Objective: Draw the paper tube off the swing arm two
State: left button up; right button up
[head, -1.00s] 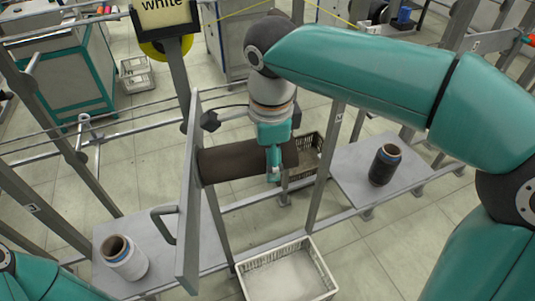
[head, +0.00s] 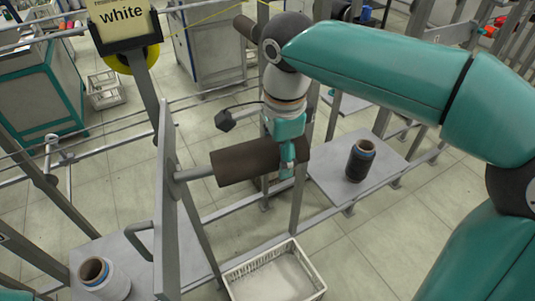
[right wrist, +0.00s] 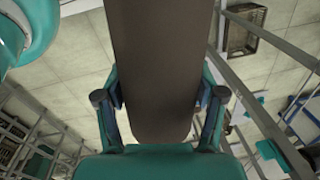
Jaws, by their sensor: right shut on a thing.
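The brown paper tube (head: 240,162) lies roughly level in the head view. The swing arm (head: 168,205) is a grey upright bar with a short round spindle (head: 193,174) showing between it and the tube's left end. I cannot tell whether the spindle still reaches inside the tube. My right gripper (head: 287,160) is shut on the tube near its right end. In the right wrist view, the tube (right wrist: 160,70) runs between the two fingers of my right gripper (right wrist: 160,98). My left gripper is not in view; only a bit of teal arm shows at the lower left.
A white basket (head: 275,275) stands below the tube. A dark bobbin (head: 360,160) stands on a grey shelf at the right, and a white bobbin (head: 104,278) on a shelf at the lower left. A sign reading "white" (head: 122,22) stands at the upper left.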

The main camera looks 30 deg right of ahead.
jog(key=shift+s+d, duration=0.15)
jog(key=shift+d, duration=0.4)
jog(key=shift+r, duration=0.1)
jog(key=s+d, duration=0.1)
jog(key=d, duration=0.6)
jog(key=shift+s+d+r, duration=0.3)
jog(key=shift+s+d, duration=0.1)
dwell(0.4)
jog(key=shift+s+d+r+p, duration=0.15)
jog(key=shift+d+p, duration=0.15)
jog(key=shift+d, duration=0.5)
